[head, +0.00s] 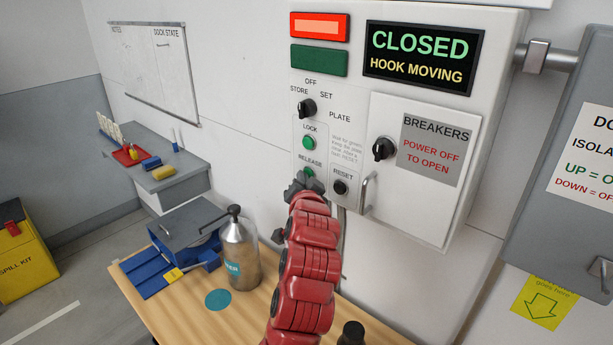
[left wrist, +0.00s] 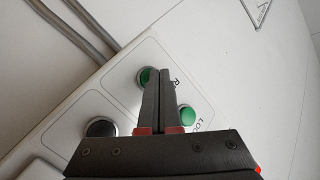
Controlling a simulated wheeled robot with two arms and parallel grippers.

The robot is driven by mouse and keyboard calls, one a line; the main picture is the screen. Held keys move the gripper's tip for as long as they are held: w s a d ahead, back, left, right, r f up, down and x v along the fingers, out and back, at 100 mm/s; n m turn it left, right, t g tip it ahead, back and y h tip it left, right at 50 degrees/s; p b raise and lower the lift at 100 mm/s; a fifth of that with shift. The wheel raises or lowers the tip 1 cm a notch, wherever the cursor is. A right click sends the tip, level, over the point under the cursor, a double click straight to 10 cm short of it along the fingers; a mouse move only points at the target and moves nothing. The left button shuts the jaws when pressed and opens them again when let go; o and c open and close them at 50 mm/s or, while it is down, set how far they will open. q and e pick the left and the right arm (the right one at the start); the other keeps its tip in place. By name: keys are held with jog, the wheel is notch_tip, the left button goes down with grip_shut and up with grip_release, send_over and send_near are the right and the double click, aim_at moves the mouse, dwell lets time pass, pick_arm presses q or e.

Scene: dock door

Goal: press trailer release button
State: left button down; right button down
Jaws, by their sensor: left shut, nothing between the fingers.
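The green release button (head: 309,174) is on the grey control box, under the "RELEASE" label. My left gripper (head: 305,181) is shut and empty, its tips right at this button and partly covering it. In the left wrist view, the closed fingertips (left wrist: 160,74) overlap the right side of the release button (left wrist: 145,76). I cannot tell whether they touch it or press it in. The green lock button (head: 309,143) is just above. The display (head: 420,57) reads "CLOSED" and "HOOK MOVING". My right gripper is out of view.
The black reset button (head: 340,187) is close to the right of my fingers. A breaker door with a handle (head: 368,194) is further right. The red lamp (head: 320,27) is lit; the green lamp (head: 319,60) is dark. A metal bottle (head: 238,250) stands on the wooden bench below.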

pick_arm(q)
jog(key=shift+s+a, duration=0.6)
dwell(0.4)
jog(key=s+a, duration=0.3)
jog(key=shift+s+a+p, duration=0.25)
jog(key=shift+p, duration=0.05)
